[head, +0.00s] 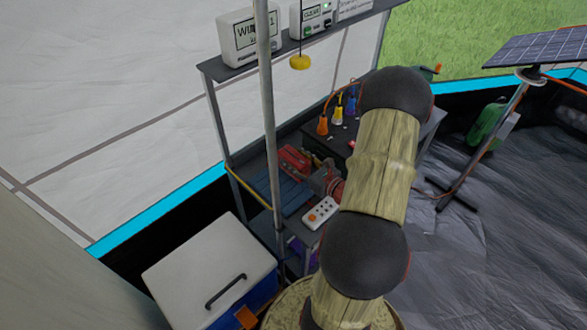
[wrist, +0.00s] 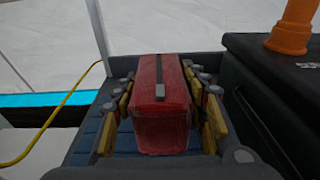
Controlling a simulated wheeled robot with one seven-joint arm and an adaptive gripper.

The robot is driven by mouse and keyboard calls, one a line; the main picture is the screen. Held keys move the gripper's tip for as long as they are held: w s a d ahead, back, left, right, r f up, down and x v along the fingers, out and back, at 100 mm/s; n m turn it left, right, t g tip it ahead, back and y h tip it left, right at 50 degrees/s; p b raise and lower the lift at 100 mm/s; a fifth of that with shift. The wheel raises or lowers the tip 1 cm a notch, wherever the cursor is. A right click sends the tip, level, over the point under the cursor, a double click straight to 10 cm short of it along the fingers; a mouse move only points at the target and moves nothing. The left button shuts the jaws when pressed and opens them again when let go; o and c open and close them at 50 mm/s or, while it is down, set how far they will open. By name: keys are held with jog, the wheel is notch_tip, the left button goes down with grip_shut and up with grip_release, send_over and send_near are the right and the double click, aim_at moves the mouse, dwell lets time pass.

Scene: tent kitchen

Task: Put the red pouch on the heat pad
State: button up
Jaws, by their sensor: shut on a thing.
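The red pouch (wrist: 163,100), with a dark strip along its top, sits between the fingers of my gripper (wrist: 165,92) in the wrist view. My gripper is shut on it, with yellow-padded fingers on both sides. In the head view the pouch (head: 293,159) shows at the shelf, left of my gripper (head: 312,172). A blue ribbed pad (wrist: 84,146), which looks like the heat pad, lies under and around the pouch. It also shows in the head view (head: 287,196). I cannot tell whether the pouch touches the pad, as its underside is hidden.
A black box (wrist: 262,85) stands close on the right, with an orange plug (wrist: 290,28) on top. A white control unit (head: 320,213) lies near the shelf's front. A metal pole (head: 268,120) stands before the shelf. A lidded cooler (head: 208,270) is at lower left.

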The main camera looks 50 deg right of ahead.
notch_tip(320, 180, down, 3)
jog(key=shift+r+b, duration=0.1)
jog(key=shift+b, duration=0.45)
jog(key=o, duration=1.6)
jog(key=shift+c, duration=0.2)
